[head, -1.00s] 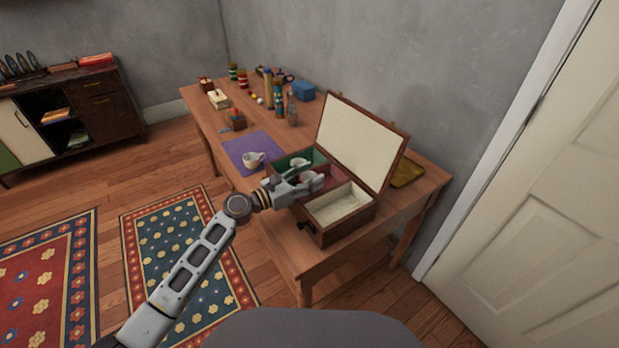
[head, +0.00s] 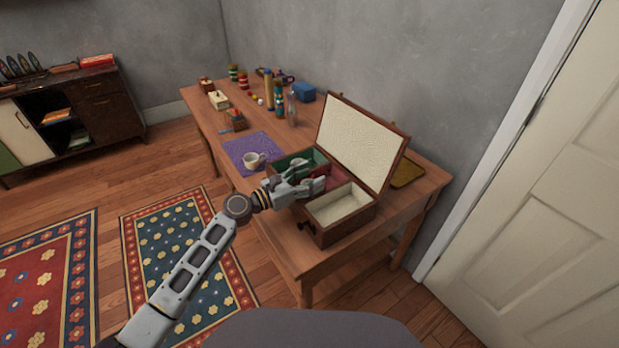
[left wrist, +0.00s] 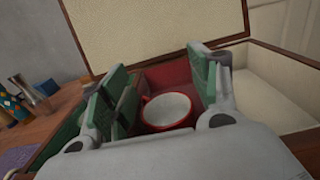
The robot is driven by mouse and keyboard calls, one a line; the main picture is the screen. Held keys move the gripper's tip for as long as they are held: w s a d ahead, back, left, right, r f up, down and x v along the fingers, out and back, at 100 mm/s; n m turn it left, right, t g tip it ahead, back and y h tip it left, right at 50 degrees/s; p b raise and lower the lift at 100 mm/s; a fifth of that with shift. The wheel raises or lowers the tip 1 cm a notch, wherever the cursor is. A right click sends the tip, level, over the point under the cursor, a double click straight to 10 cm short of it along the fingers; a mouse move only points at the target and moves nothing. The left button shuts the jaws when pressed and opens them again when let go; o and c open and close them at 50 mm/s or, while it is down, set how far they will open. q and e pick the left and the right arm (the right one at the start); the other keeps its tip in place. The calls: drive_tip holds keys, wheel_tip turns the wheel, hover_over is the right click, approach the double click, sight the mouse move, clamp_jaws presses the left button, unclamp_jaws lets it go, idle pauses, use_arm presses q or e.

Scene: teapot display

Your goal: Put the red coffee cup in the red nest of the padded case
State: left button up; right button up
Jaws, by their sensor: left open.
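The padded case (head: 318,236) stands open on the wooden table, its lid (head: 358,142) raised at the back. It has a green, a red and a cream compartment. In the left wrist view the red coffee cup (left wrist: 168,110), with a white inside, sits upright in the red nest (left wrist: 164,76). My left gripper (head: 312,184) is over the case, and its open green-padded fingers (left wrist: 165,92) stand on either side of the cup, seemingly apart from it. In the head view the gripper mostly hides the cup. My right gripper is not in view.
A white cup (head: 254,160) stands on a purple mat (head: 236,150) left of the case. Several bottles, jars and a blue box (head: 303,92) stand farther back. A yellow tray (head: 407,172) lies behind the lid. The wall is close behind the table.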

use_arm(q)
drive_tip(key=shift+s+d+f, duration=0.1)
drive_tip(key=shift+s+f, duration=0.15)
drive_tip(key=shift+f, duration=0.55)
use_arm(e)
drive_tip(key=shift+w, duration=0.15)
use_arm(q)
drive_tip(key=shift+r, duration=0.1)
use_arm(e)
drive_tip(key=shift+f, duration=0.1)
use_arm(q)
drive_tip(key=shift+w+r+p, duration=0.1)
drive_tip(key=shift+r+p, duration=0.25)
drive_tip(key=v, duration=1.2)
drive_tip(key=shift+r, duration=0.55)
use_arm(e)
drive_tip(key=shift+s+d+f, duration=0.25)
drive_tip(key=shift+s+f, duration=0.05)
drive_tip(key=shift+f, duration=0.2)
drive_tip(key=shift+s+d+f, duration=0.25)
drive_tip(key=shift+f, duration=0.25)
use_arm(q)
drive_tip(key=shift+w, duration=0.1)
